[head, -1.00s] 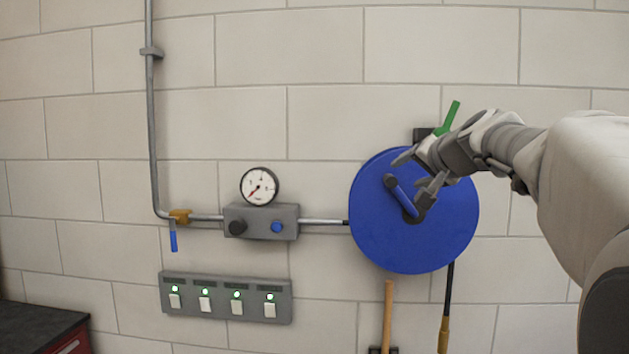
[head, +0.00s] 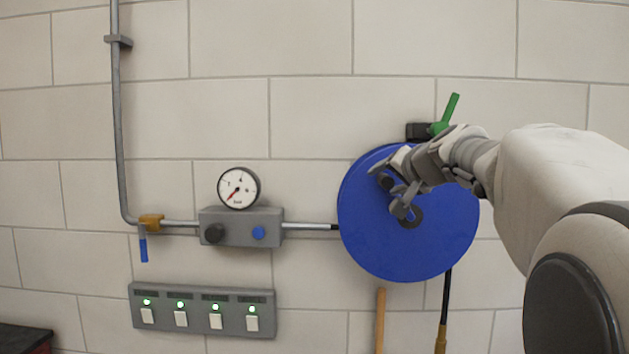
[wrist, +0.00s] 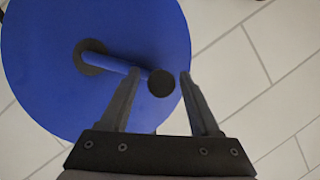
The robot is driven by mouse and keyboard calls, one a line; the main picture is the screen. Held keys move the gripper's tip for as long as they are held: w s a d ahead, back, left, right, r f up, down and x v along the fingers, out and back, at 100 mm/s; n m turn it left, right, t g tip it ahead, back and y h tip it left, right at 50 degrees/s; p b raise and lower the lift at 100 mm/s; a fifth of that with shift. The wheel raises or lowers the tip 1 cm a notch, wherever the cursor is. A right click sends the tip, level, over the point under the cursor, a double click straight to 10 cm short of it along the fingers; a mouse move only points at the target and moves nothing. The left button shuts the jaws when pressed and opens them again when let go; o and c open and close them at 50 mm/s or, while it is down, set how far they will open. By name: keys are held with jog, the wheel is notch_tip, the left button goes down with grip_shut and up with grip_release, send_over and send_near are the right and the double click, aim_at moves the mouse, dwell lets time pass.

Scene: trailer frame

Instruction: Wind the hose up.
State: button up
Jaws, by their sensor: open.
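The blue hose reel (head: 440,235) is on the wall at the right in the head view; its disc (wrist: 40,65) fills the upper left of the wrist view. A blue crank arm (wrist: 122,64) runs from the black hub (wrist: 88,55) to a dark knob (wrist: 161,83). My gripper (head: 391,181) is open in front of the crank and partly hides it. In the wrist view, the knob shows between my spread fingertips (wrist: 160,76), with gaps on both sides. The black hose (head: 446,295) hangs below the reel, with a tan end piece (head: 441,338).
A green lever (head: 445,115) sticks up behind my wrist, above the reel. A wooden handle (head: 380,320) stands below the reel. To the left are a gauge (head: 239,188), a grey regulator box (head: 240,227), a blue-handled valve (head: 143,247) and a switch panel (head: 202,309).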

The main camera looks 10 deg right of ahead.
jog(key=shift+w+f, duration=0.15)
jog(key=shift+w, duration=0.25)
grip_shut()
dwell(1.4)
